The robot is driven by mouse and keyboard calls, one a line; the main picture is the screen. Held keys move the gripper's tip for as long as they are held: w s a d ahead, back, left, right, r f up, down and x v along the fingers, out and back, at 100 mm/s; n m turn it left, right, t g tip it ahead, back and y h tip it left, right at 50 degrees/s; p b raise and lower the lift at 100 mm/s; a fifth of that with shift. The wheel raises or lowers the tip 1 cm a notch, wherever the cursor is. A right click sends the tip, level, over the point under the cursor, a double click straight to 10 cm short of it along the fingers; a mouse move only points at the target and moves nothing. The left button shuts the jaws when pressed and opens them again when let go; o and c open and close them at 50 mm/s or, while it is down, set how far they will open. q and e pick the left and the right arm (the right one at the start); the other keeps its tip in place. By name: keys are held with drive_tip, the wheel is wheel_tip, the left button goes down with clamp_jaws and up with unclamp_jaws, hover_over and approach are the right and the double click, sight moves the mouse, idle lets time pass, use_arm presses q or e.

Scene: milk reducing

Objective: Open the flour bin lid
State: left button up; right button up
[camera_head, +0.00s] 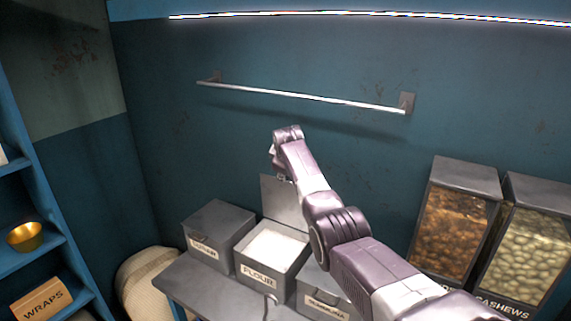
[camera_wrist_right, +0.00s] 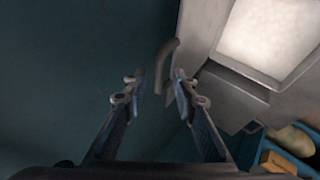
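The flour bin (camera_head: 262,262) is a grey box labelled FLOUR, with white flour (camera_head: 278,243) inside. Its grey lid (camera_head: 284,203) stands raised at the back of the bin, so the top is open. My right gripper (camera_head: 279,166) is behind and above the lid, partly hidden by my own wrist in the head view. In the right wrist view, my right gripper (camera_wrist_right: 158,76) has its fingers apart. A curved handle (camera_wrist_right: 166,66) shows near and between the fingertips; contact cannot be told. White flour (camera_wrist_right: 268,38) shows at the right. My left gripper is in neither view.
A closed grey bin (camera_head: 218,231) stands left of the flour bin, and another (camera_head: 318,290) stands right, partly under my arm. Nut dispensers (camera_head: 455,220) stand at the right. A metal rail (camera_head: 300,95) crosses the wall above. Blue shelves (camera_head: 40,245) stand at the left.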

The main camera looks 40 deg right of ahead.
drive_tip(key=v, duration=1)
drive_tip(key=shift+a+f, duration=0.1)
idle(0.5)
